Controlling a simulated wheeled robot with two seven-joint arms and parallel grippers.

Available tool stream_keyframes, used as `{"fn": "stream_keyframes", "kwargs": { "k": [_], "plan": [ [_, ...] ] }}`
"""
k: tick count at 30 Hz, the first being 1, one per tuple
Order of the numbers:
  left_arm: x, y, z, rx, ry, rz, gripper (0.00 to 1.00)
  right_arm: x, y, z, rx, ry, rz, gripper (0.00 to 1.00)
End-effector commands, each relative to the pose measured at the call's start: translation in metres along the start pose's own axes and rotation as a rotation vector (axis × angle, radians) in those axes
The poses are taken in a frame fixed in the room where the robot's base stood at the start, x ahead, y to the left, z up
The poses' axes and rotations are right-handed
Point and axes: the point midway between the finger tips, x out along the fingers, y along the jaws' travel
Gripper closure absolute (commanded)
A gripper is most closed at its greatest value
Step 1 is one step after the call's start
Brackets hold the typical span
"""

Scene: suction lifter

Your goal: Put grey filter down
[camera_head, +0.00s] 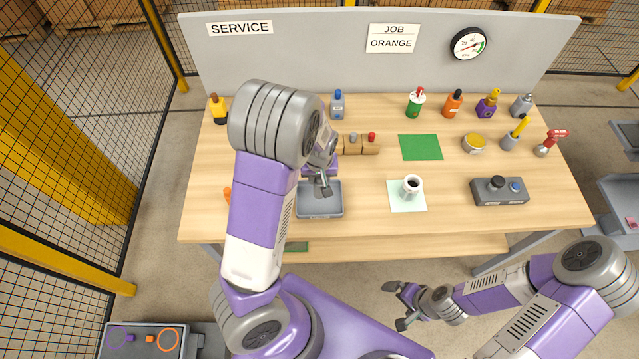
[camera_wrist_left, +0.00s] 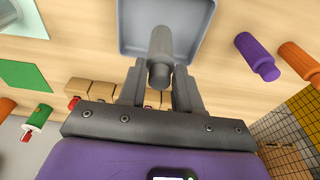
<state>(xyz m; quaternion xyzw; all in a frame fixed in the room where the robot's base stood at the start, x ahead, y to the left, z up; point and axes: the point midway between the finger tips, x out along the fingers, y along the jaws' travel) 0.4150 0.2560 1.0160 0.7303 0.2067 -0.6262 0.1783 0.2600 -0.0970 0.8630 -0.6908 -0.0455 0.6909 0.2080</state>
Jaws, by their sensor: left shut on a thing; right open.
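My left gripper (camera_head: 322,184) is shut on the grey filter (camera_wrist_left: 160,52), a small cylinder that shows between the fingers in the left wrist view. In that view the filter overlaps the grey tray (camera_wrist_left: 122,32). In the head view the tray (camera_head: 320,213) lies on the table's front part, just below the left gripper. I cannot tell whether the filter touches the tray floor. In the head view the filter is hard to make out among the fingers. My right gripper (camera_head: 398,305) is open and empty in front of the table.
A wooden block rack (camera_head: 358,145) stands behind the tray. A purple cylinder (camera_wrist_left: 256,54) and an orange cylinder (camera_wrist_left: 299,60) lie beside the tray. A mug (camera_head: 412,186) on a pale mat, a green mat (camera_head: 420,147) and a grey button box (camera_head: 499,192) are further right. Several bottles line the back.

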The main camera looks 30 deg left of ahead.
Motion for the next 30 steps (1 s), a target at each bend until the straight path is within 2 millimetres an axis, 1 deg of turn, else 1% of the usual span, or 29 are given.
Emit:
{"fn": "stream_keyframes", "kwargs": {
  "k": [7,9,15,19,20,21,23,24,30],
  "plan": [
    [0.033,-0.001,0.006,-0.001,-0.003,-0.002,1.00,0.005,0.002,-0.001,0.000,0.001,0.000,0.00],
    [0.035,0.000,0.006,0.000,-0.001,0.001,1.00,0.005,0.002,-0.001,0.000,0.001,0.000,0.00],
    [0.034,0.000,0.005,0.000,0.000,0.001,1.00,0.005,0.002,-0.001,0.000,0.001,0.000,0.00],
    [0.039,0.000,0.006,0.000,0.000,0.001,1.00,0.008,0.003,-0.001,0.000,0.001,0.000,0.00],
    [0.038,0.000,0.006,0.001,0.000,0.001,0.64,0.008,0.003,-0.001,0.000,0.001,0.000,0.00],
    [0.038,0.000,0.006,0.001,0.000,0.001,0.57,0.007,0.003,-0.001,0.000,0.001,0.000,0.00],
    [0.037,0.000,0.006,0.001,0.000,0.001,0.48,0.007,0.003,-0.001,0.000,0.001,0.000,0.00],
    [0.037,0.000,0.006,0.001,0.000,0.001,0.42,0.007,0.003,-0.001,0.000,0.001,0.000,0.00],
    [0.037,0.000,0.006,0.000,0.000,0.001,0.41,0.007,0.003,-0.001,0.000,0.001,0.000,0.00]
  ]
}}
